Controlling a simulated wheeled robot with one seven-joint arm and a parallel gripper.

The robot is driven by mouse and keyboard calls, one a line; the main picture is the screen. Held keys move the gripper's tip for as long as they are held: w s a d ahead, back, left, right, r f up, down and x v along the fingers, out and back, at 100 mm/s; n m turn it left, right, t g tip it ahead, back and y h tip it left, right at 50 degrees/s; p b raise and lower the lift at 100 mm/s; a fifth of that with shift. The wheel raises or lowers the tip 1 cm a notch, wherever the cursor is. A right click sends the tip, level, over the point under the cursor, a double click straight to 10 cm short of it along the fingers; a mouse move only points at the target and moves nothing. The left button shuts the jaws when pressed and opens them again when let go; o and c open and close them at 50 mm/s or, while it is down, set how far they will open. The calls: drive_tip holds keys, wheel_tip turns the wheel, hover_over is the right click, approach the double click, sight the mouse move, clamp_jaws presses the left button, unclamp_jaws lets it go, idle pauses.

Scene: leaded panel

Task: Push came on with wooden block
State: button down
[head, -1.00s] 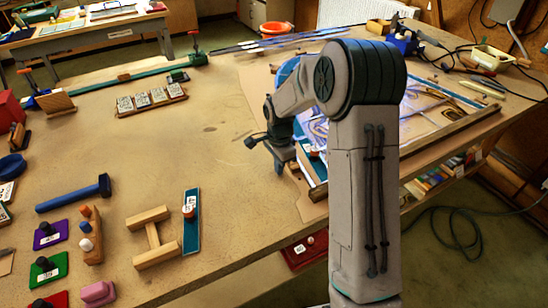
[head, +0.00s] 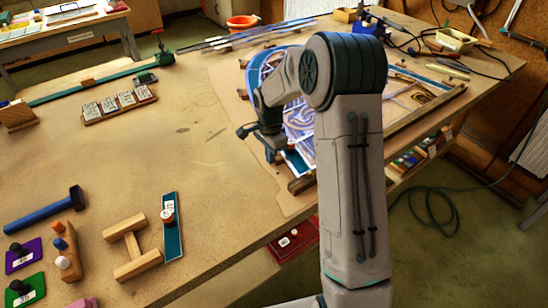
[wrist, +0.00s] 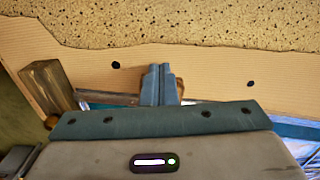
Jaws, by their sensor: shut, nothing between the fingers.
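The leaded panel (head: 405,95) lies on the bench, partly behind my arm, with blue and patterned glass and wooden battens at its edges. My gripper (wrist: 160,84) is shut and empty, its fingertips together over the cardboard-coloured sheet at the panel's edge. In the head view my gripper (head: 272,150) is at the panel's near left corner, its tips hidden. A thin grey strip (wrist: 105,98), perhaps came, runs beside the fingers in the wrist view; I cannot tell whether they touch it. A wooden piece (wrist: 46,86) stands left of them; I cannot tell if it is the task's block.
An H-shaped wooden piece (head: 132,247), a blue hammer (head: 42,210) and a teal strip (head: 173,228) lie at the front left. A labelled wooden rack (head: 120,104) stands further back. Long grey strips (head: 250,37) lie at the far edge. The bench middle is clear.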

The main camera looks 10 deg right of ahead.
sight(261, 168)
drive_tip(key=shift+d, duration=0.1)
drive_tip(key=shift+a, duration=0.2)
drive_tip(key=shift+s+a, duration=0.1)
drive_tip(key=shift+a, duration=0.15)
drive_tip(key=shift+s+a+f+b, duration=0.1)
drive_tip(key=shift+s+a+b, duration=0.25)
drive_tip(key=shift+a, duration=0.3)
drive_tip(key=shift+s+a+f+b, duration=0.1)
drive_tip(key=shift+s+a+b, duration=0.15)
drive_tip(key=shift+a, duration=0.35)
drive_tip(key=shift+a+r, duration=0.2)
drive_tip(key=shift+r, duration=0.3)
drive_tip(key=shift+a+r, duration=0.2)
drive_tip(key=shift+r, duration=0.3)
wheel_tip(261, 168, up, 9)
drive_tip(key=b, duration=0.1)
drive_tip(key=shift+s+d+f, duration=0.15)
drive_tip(key=shift+f, duration=0.05)
